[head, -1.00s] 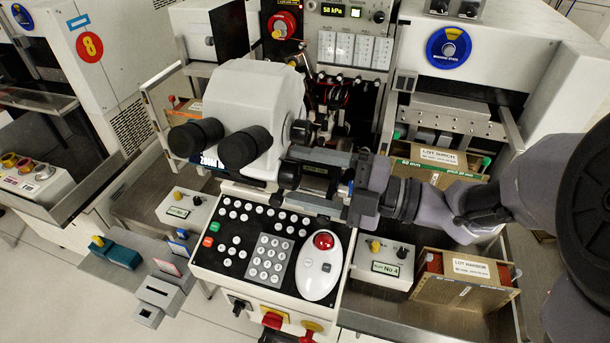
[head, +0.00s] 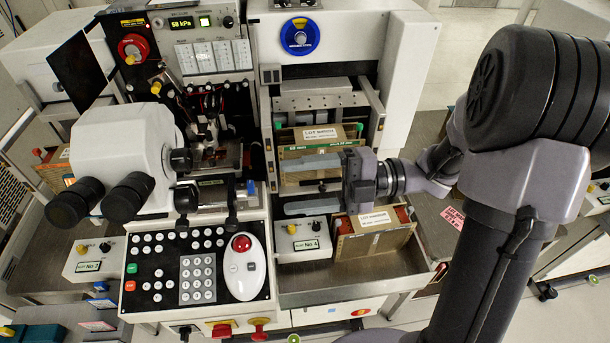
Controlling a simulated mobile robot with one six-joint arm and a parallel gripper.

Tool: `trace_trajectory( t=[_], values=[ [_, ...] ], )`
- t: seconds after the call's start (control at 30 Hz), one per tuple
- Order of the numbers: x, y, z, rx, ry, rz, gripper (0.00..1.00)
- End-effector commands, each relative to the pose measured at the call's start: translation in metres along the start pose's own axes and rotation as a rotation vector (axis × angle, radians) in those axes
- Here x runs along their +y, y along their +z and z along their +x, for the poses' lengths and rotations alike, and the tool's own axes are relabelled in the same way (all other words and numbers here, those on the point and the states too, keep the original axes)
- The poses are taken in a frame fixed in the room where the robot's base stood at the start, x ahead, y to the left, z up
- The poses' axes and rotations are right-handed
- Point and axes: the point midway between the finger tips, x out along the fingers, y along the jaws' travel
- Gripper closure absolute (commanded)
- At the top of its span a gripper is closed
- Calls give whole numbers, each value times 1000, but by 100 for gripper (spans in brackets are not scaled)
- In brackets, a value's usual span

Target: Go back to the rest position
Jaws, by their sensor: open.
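My gripper (head: 300,186) is at the end of my grey arm, to the right of the microscope. Its two flat grey fingers point left, spread apart one above the other in the picture, with nothing seen between them. It is in front of the upper lot box (head: 318,138) and above the No 4 control box (head: 302,240). The fingers hide part of the right-hand tray area. The arm reaches in from the right side of the view.
The white microscope (head: 125,150) with black eyepieces stands to the left. The keypad panel (head: 195,270) with a trackball is below it. A second lot box (head: 375,238) stands in the metal tray (head: 345,285) just below my gripper. Bare floor shows at upper right.

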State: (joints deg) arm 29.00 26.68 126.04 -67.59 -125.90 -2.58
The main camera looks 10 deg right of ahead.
Motion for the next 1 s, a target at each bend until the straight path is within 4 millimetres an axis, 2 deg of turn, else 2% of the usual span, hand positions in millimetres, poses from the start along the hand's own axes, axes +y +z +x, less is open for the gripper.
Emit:
trace_trajectory(
  t=[0.13,0.53,0.6,0.67,0.73,0.8,0.83,0.9,0.97,1.0],
  values=[
    [0,0,-10,1,0,1,34],
    [0,0,-10,-2,0,1,34],
    [7,11,-5,-57,2,10,34],
    [26,36,1,-193,14,33,34],
    [64,79,2,-458,70,91,34],
    [107,114,-17,-761,186,189,34],
    [122,123,-30,-881,250,243,34],
    [143,126,-66,-1129,418,398,34],
    [145,112,-95,-1301,575,571,34],
    [138,96,-111,-1392,682,709,34]
  ],
)
